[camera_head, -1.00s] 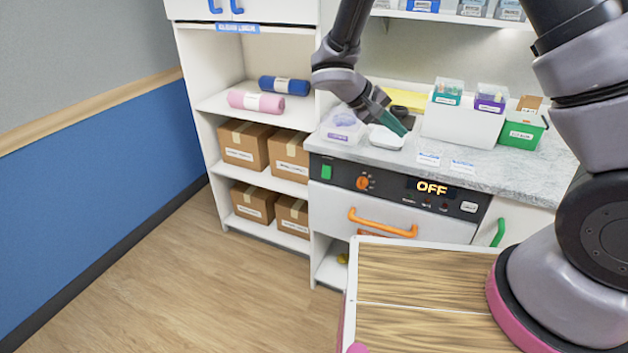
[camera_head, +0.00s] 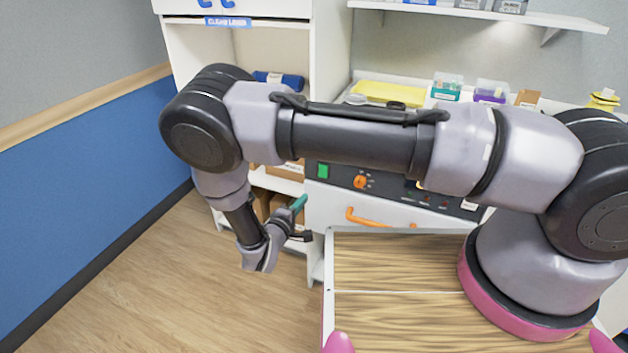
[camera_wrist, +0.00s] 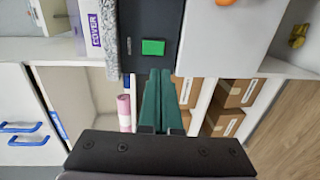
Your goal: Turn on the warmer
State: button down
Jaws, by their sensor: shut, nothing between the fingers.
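The warmer's dark control panel (camera_head: 343,177) is on the front of the counter unit in the head view. It carries a green switch (camera_head: 322,171) at its left end and an orange knob (camera_head: 360,182) beside it. My arm hides most of the panel's display. In the wrist view the green switch (camera_wrist: 153,47) lies just beyond the fingertips. My gripper (camera_head: 300,203) is shut and empty, below and left of the green switch in the head view. Its teal fingers (camera_wrist: 160,74) point toward the panel in the wrist view. I cannot tell whether they touch it.
An orange drawer handle (camera_head: 380,219) sticks out below the panel. Open shelves with cardboard boxes (camera_wrist: 228,92) stand left of the warmer in the head view. A yellow tray (camera_head: 390,93) and small bins sit on the counter. The floor at left is clear.

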jog(key=shift+a+f, duration=0.2)
send_near(318, 181)
jog(key=w+d+r, duration=0.1)
jog(key=w+d, duration=0.1)
jog(key=w, duration=0.1)
jog(key=w+d+r, duration=0.1)
jog(key=d, duration=0.1)
jog(key=shift+w+r, duration=0.25)
jog(key=shift+r, duration=0.05)
dwell(0.3)
jog(key=shift+w+f, duration=0.1)
jog(key=shift+w, duration=0.1)
jog(key=shift+s, duration=0.1)
